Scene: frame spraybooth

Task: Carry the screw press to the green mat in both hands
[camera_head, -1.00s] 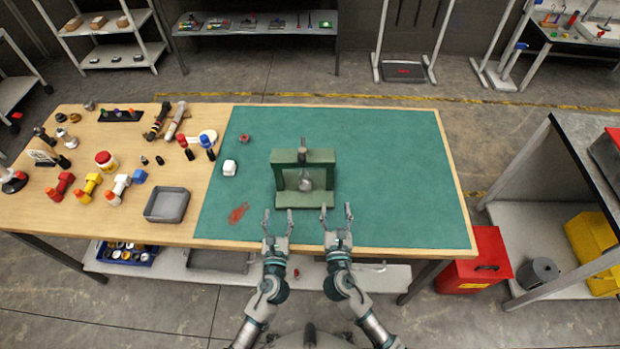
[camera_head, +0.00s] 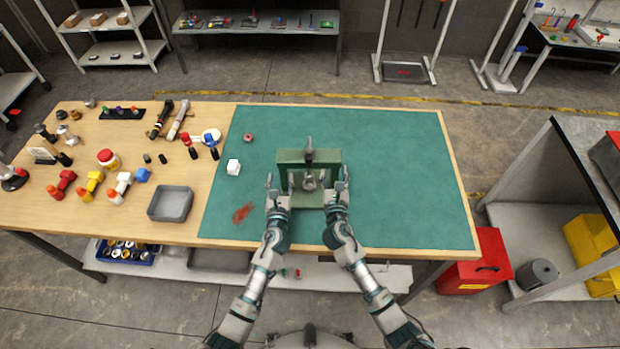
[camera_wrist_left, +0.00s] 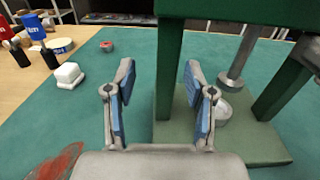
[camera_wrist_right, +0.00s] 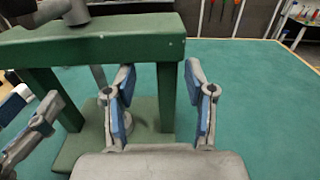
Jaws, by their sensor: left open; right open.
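The green screw press (camera_head: 294,158) stands upright on the green mat (camera_head: 400,180) in the head view, its frame of two posts and a top beam facing me. My left gripper (camera_head: 280,182) is open at the press's left post; in the left wrist view the post (camera_wrist_left: 168,75) stands between the spread fingers. My right gripper (camera_head: 336,180) is open at the right post; in the right wrist view that post (camera_wrist_right: 166,97) shows between its fingers. I cannot tell whether any finger touches a post. The grippers partly hide the press's base (camera_wrist_left: 245,145).
A white block (camera_head: 233,167), a small red ring (camera_head: 248,138) and a red smear (camera_head: 242,212) are on the mat left of the press. A grey tray (camera_head: 170,204) and several tools stand on bare wood further left. The mat's right side is clear.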

